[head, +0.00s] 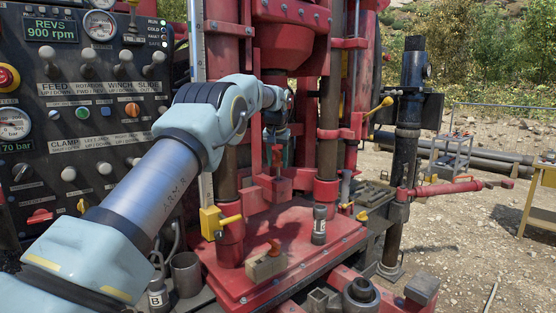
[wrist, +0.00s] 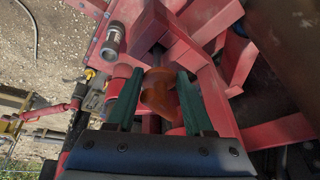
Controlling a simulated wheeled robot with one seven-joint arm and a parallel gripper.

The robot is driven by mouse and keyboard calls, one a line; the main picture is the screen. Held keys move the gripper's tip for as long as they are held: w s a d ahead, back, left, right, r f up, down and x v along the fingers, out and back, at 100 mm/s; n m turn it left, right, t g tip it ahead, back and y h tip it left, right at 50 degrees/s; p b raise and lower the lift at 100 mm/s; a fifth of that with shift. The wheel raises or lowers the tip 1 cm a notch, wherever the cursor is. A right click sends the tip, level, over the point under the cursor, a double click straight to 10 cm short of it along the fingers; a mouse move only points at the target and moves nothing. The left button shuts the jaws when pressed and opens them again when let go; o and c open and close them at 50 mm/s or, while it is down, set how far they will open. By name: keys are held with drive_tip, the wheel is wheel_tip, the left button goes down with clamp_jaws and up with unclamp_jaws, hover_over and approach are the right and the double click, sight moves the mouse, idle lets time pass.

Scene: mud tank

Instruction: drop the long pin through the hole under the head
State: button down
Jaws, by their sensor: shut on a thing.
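My gripper (head: 277,140) points down beneath the red drill head (head: 290,40). In the wrist view its two green fingers (wrist: 158,98) are on either side of an orange-red handle (wrist: 158,88), which I take to be the top of the long pin. A second orange-topped pin (head: 273,246) stands at a tan block (head: 266,266) on the red deck.
A grey cylinder (head: 319,226) stands on the red deck (head: 300,235). The control panel (head: 85,110) is at left. Gravel with a cart (head: 452,155) lies at right.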

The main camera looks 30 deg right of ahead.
drive_tip(key=shift+f+b, duration=0.9)
drive_tip(key=shift+f, duration=1.1)
